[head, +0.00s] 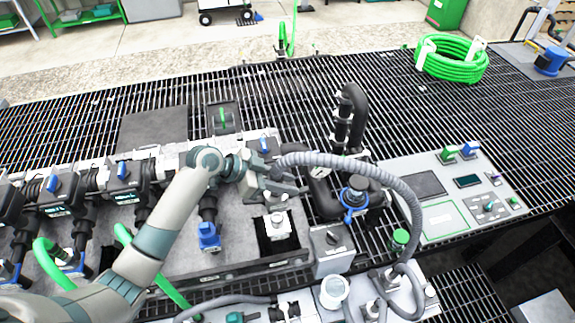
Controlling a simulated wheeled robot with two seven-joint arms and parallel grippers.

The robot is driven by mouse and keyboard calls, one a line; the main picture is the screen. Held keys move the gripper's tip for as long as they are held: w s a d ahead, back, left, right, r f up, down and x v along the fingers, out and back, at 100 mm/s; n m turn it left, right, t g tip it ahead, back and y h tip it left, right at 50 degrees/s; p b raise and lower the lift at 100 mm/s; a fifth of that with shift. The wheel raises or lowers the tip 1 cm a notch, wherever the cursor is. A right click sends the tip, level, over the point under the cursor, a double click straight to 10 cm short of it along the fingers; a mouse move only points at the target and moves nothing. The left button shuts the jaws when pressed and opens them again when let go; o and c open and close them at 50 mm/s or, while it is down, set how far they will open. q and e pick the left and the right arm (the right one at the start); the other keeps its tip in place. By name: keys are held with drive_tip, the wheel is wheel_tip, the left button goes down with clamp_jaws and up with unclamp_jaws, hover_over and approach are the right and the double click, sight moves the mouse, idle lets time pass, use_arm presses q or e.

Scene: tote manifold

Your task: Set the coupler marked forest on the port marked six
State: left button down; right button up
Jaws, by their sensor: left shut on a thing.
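My left gripper (283,192) reaches in from the left and is shut on a small metallic coupler (276,201), mostly hidden by the fingers. The held piece is just above a silver port fitting (278,223) on a black square plate. I cannot tell whether the two touch. A grey ribbed hose (385,178) arches from beside the gripper to the right and down; whether it joins the held piece is unclear. The words marking couplers and ports are too small to read. My right gripper is not in view.
A row of valves with blue handles (123,170) and green hoses is at the left. A black pipe with a blue-ringed valve (354,196) and a grey switch box (331,248) stand close right. A control panel (405,167) is farther right. The grating behind is mostly clear.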

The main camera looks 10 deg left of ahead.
use_arm(q)
drive_tip(key=shift+r, duration=0.15)
drive_tip(key=shift+f, duration=0.25)
drive_tip(key=shift+f+b, duration=4.65)
drive_tip(key=shift+f, duration=1.15)
drive_tip(key=c, duration=1.3)
unclamp_jaws()
drive_tip(key=shift+s+f, duration=0.1)
drive_tip(key=shift+c, duration=0.2)
drive_tip(key=shift+a, duration=0.1)
drive_tip(key=p+v, duration=0.6)
drive_tip(key=v, duration=1.1)
drive_tip(key=shift+r, duration=0.25)
